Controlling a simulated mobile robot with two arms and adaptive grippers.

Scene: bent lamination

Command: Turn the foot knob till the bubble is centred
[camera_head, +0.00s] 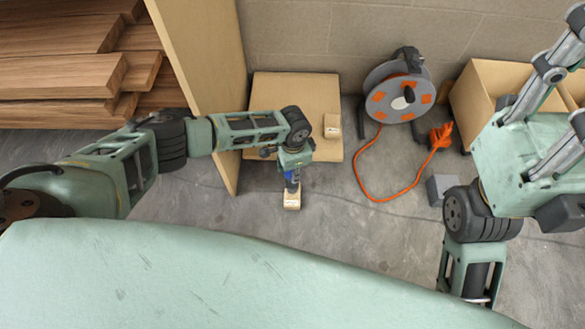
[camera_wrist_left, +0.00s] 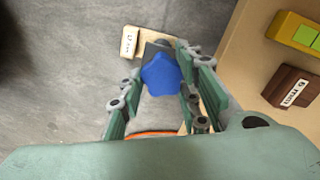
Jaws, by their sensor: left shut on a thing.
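A blue star-shaped foot knob (camera_wrist_left: 162,74) sits between the two fingers of my left gripper (camera_wrist_left: 160,80) in the left wrist view, and the gripper is shut on it. In the head view my left gripper (camera_head: 293,172) is at the front edge of the wooden board (camera_head: 265,95), and mostly hides the knob. The bubble cannot be made out.
A labelled pale wood block (camera_head: 291,202) is on the floor beside the knob. A cable reel (camera_head: 398,92) with orange cable (camera_head: 362,180), a cardboard box (camera_head: 485,90) and a grey block (camera_head: 438,188) stand right.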

